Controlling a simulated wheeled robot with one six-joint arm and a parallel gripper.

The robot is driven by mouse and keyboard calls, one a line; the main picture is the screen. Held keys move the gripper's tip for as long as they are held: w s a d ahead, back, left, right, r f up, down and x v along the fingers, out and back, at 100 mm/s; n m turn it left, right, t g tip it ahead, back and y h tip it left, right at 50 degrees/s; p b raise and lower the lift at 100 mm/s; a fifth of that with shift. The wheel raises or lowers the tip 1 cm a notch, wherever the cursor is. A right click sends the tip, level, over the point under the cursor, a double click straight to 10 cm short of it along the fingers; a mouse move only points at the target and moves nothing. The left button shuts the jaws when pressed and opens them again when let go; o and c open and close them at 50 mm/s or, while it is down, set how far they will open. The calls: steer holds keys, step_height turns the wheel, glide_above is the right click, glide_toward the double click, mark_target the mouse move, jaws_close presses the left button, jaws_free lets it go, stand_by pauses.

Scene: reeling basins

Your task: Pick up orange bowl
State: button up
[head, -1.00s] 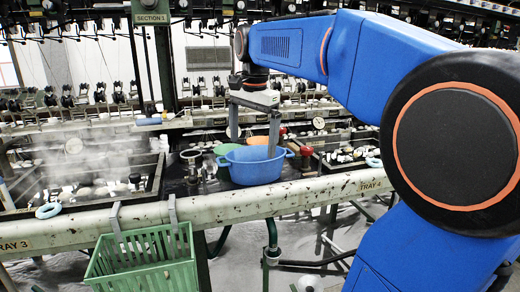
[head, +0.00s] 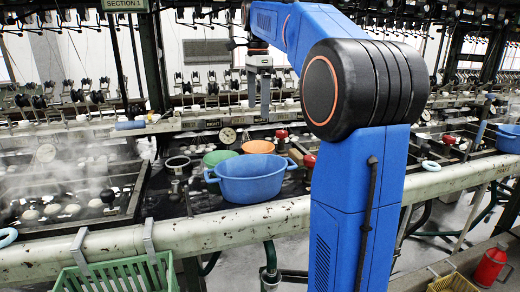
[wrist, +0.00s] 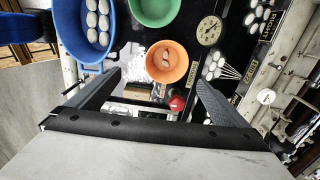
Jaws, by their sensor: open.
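The orange bowl (head: 259,146) sits on the dark bench top behind the blue tub (head: 250,184), which hides a little of its lower front. In the wrist view the orange bowl (wrist: 182,71) lies ahead between my fingers in the picture, with a few pale, rounded things in it. My gripper (head: 260,108) is above the bench, apart from the bowl, fingers pointing down. In the wrist view my gripper (wrist: 160,80) has its two fingers wide apart with nothing between them.
A green bowl (head: 219,158) stands left of the orange one. The blue tub holds white oval pieces. A dial gauge (wrist: 209,31) and red knob (wrist: 177,103) are close by. A steaming basin lies left. A green crate (head: 120,275) hangs in front of the rail (head: 190,233).

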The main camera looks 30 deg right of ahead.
steer(key=w+d, duration=0.1)
steer(key=w, duration=0.1)
glide_toward(258, 150)
steer(key=s+f, duration=0.1)
steer(key=s+a, duration=0.1)
steer(key=s+f, duration=0.1)
steer(key=shift+s+a+f, duration=0.25)
steer(key=shift+a+f, duration=0.1)
steer(key=shift+a, duration=0.05)
steer(key=shift+a+f, duration=0.2)
steer(key=shift+f, duration=2.5)
steer(key=shift+c, duration=0.5)
steer(key=c, duration=1.1)
